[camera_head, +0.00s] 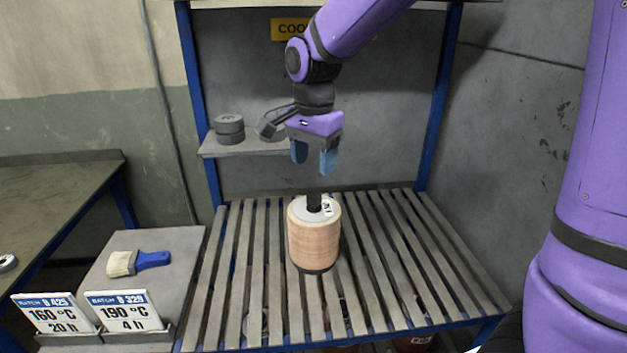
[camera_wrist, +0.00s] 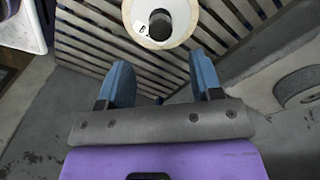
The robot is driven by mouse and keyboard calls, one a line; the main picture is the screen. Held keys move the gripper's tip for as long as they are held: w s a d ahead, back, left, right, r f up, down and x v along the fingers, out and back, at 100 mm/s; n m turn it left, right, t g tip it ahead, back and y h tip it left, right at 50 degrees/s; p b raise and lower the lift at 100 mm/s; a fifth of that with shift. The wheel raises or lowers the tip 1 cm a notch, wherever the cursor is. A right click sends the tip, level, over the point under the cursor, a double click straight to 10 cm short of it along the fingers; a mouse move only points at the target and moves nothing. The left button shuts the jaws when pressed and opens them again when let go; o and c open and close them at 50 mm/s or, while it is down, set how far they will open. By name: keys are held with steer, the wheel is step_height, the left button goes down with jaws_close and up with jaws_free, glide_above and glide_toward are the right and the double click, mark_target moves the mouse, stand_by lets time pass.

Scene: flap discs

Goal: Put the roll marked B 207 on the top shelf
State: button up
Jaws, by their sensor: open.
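A tan, wound roll (camera_head: 314,240) stands upright on the slatted shelf (camera_head: 390,240) of a blue-posted rack. It has a pale top, a dark central core and a white tag. The tag shows only partly in the wrist view, starting with B; the full number cannot be read. The roll's top also shows in the wrist view (camera_wrist: 180,30). My gripper (camera_head: 314,160), with blue fingers, is open and empty above the roll, pointing down. In the wrist view the open fingers (camera_wrist: 160,80) are apart from the roll.
A small ledge (camera_head: 245,147) holds stacked dark discs (camera_head: 229,128). A yellow sign (camera_head: 290,29) is partly hidden by my arm. At left, a grey stand bears a brush (camera_head: 138,262) and cards (camera_head: 125,311) for B 425 and B 329. Objects show beneath the slats. Slats around the roll are clear.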

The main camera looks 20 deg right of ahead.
steer(key=shift+r, duration=1.65)
steer(key=shift+s+r, duration=0.1)
steer(key=s+d+r+n+t, duration=0.2)
steer(key=s+d+n, duration=0.3)
steer(key=s, duration=0.6)
steer(key=s+d+r+n+t, duration=0.3)
steer(key=s+d+n, duration=0.3)
steer(key=s, duration=0.4)
steer(key=shift+s+d, duration=0.4)
steer(key=shift+d, duration=0.4)
